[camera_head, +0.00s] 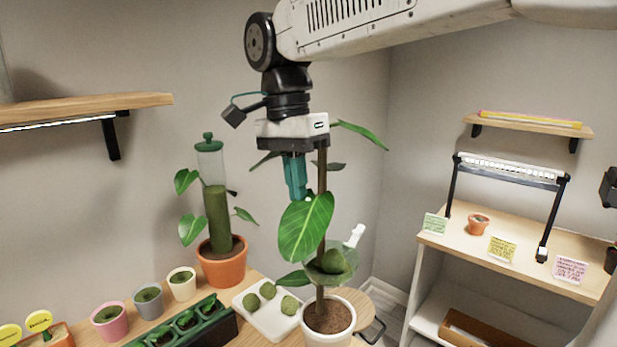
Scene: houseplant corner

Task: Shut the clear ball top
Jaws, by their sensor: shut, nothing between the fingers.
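The clear ball (345,274) sits around the brown stem of a tall plant in a white pot (328,318). A clump of green moss (334,260) shows in it. A white tab (355,236) sticks up at its upper right; I cannot clearly make out the top half's outline or its exact angle. My gripper (296,196) points down with its teal fingers shut and empty. In the picture it is above and left of the ball, just left of the stem and above a large leaf (305,228). The leaf hides part of the ball's left side.
A white tray (270,324) with several moss balls lies left of the pot. A potted plant on a moss pole (217,215) stands behind. Small pots and a dark green seed tray (222,327) fill the left. A shelf unit (480,252) stands right.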

